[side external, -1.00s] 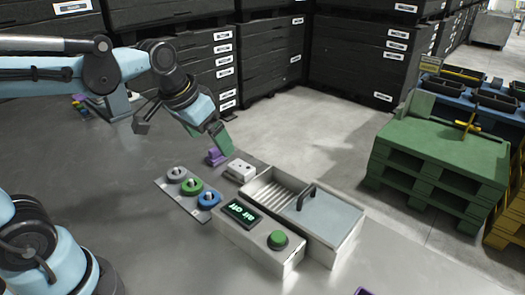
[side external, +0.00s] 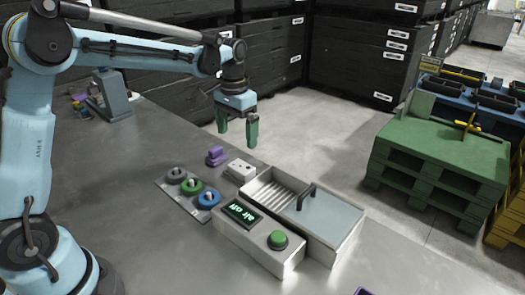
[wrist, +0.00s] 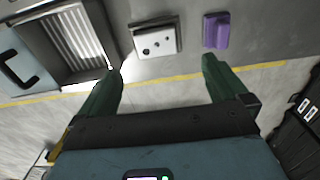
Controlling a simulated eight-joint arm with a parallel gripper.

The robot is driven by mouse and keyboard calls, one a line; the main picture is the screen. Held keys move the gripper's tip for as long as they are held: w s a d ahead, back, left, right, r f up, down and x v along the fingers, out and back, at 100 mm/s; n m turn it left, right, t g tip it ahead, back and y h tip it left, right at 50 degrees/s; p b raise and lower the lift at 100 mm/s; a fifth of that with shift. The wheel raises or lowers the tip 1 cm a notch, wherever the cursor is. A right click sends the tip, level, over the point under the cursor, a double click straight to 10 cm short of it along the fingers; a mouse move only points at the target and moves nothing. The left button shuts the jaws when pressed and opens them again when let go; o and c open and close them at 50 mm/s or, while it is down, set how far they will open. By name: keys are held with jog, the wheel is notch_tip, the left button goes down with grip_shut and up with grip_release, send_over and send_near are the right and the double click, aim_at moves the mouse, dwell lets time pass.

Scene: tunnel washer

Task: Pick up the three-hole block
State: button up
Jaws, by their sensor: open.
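The three-hole block (side external: 240,170) is a small white block lying flat on the grey table, just left of the metal tunnel unit. In the wrist view the white block (wrist: 156,40) shows dark holes in its top and lies ahead of the fingertips, roughly between them sideways. My gripper (side external: 237,138) is open and empty, with green fingers pointing down, raised above the far edge of the table. In the wrist view my gripper (wrist: 160,65) has its fingers well apart with nothing between them.
A purple block (side external: 216,156) stands close to the white block. Grey, green and blue round parts sit on a plate (side external: 181,201) nearby. The washer box (side external: 255,240) has an "air off" display and green button; an open metal tray (side external: 340,245) adjoins it.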

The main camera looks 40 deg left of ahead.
send_over(241, 166)
jog(key=f, duration=0.4)
jog(key=shift+s+a+f, duration=0.15)
jog(key=shift+a+f, duration=0.05)
jog(key=shift+a, duration=0.05)
jog(key=shift+d+f, duration=0.15)
jog(key=shift+f, duration=1.25)
jog(key=shift+d+f, duration=0.15)
jog(key=shift+f, duration=1.2)
jog(key=c, duration=1.3)
jog(key=shift+r, duration=0.1)
